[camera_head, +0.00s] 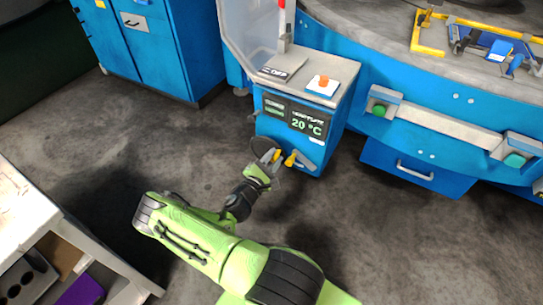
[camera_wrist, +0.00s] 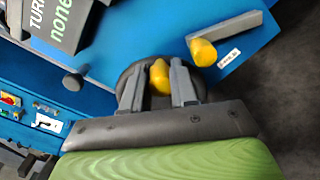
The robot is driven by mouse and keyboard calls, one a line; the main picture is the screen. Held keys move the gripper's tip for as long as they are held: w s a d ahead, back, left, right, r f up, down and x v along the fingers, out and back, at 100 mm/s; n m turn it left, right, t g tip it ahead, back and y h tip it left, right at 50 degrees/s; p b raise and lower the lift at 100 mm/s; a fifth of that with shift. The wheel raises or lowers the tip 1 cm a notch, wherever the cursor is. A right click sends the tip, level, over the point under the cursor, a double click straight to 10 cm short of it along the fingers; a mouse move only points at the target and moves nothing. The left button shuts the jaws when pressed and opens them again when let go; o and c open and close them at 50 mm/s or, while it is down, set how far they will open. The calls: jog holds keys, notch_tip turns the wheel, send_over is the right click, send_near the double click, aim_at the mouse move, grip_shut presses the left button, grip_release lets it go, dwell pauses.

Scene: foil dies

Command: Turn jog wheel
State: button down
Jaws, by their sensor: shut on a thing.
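The jog wheel (camera_wrist: 143,71) is a dark round wheel on the front of the blue control cabinet, with a yellow grip (camera_wrist: 159,76) on it. My gripper (camera_wrist: 160,84) is shut on the yellow grip, with one grey finger on each side of it. In the head view my gripper (camera_head: 268,165) is at the lower front of the cabinet (camera_head: 270,132), and the wheel is partly hidden behind it. The cabinet's screen reads 20 °C.
Right of the wheel is a grey lever with a yellow knob (camera_wrist: 203,52) and a small label. A dark knob (camera_wrist: 73,81) sits to the left. A blue machine with green buttons (camera_head: 379,110) stands at right. A workbench (camera_head: 22,205) is at lower left; open floor lies between.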

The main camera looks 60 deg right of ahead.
jog(key=shift+s+f+m, duration=0.3)
jog(key=shift+f+m, duration=0.2)
jog(key=shift+m, duration=0.3)
jog(key=c, duration=0.9)
grip_release()
